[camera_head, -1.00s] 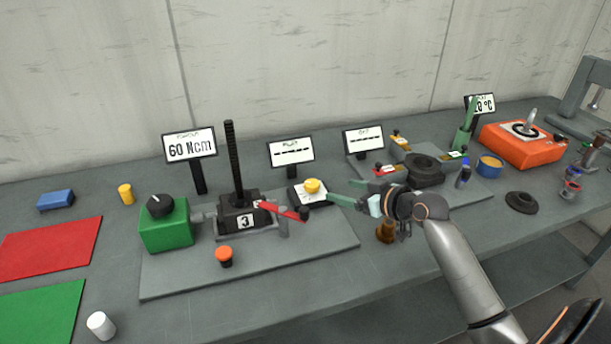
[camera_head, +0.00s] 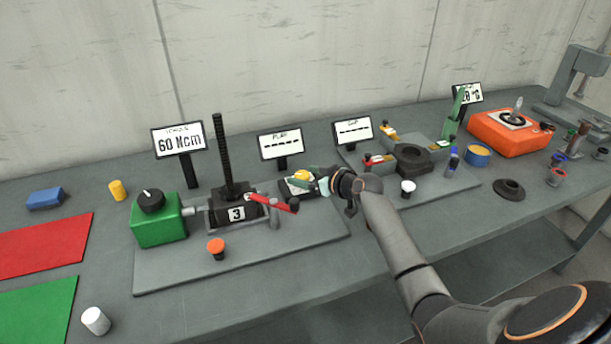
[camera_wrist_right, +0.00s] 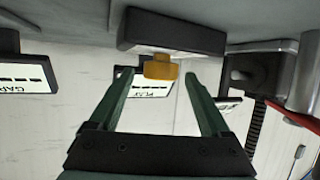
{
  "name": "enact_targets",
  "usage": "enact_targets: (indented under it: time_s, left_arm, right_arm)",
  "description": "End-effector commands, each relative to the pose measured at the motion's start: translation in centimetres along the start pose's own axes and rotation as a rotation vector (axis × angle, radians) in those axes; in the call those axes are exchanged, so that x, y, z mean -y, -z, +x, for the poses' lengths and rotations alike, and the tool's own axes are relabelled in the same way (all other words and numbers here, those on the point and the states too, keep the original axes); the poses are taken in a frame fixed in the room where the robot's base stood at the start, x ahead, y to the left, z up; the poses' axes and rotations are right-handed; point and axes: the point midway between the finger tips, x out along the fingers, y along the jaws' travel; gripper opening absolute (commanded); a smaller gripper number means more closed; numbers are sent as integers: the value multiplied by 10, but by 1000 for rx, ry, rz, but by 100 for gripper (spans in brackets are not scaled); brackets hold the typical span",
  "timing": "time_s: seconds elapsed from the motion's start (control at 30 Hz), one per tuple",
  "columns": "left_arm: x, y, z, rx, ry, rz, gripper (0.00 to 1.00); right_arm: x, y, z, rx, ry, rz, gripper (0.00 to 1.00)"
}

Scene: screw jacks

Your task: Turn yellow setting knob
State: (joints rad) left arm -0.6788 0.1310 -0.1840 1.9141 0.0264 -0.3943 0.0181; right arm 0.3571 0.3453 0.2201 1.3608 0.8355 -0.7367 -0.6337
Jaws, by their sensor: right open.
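The yellow setting knob (camera_head: 303,174) stands on a small dark box with a white top (camera_head: 290,188), in front of the PLAY display. My right gripper (camera_head: 314,180) is at the knob, coming in from the right, and partly hides the knob and box in the head view. In the right wrist view, the knob (camera_wrist_right: 161,68) shows between the tips of my open green fingers (camera_wrist_right: 160,77), with a gap on each side. My left gripper is not in view.
The PLAY display (camera_head: 281,144) stands just behind the knob. The black screw jack (camera_head: 232,207) with its red lever (camera_head: 272,202) is close on the left. A green box with a black dial (camera_head: 158,221) stands farther left. A white-capped button (camera_head: 408,187) is to the right.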

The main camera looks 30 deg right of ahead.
Motion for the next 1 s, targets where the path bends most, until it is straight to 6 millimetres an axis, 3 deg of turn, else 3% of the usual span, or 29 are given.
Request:
enact_targets:
  time_s: [0.3,1.0]
  left_arm:
    - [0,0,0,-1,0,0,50]
    - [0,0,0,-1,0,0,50]
  right_arm:
    - [0,0,2,1,1,0,80]
    - [0,0,2,1,1,1,1]
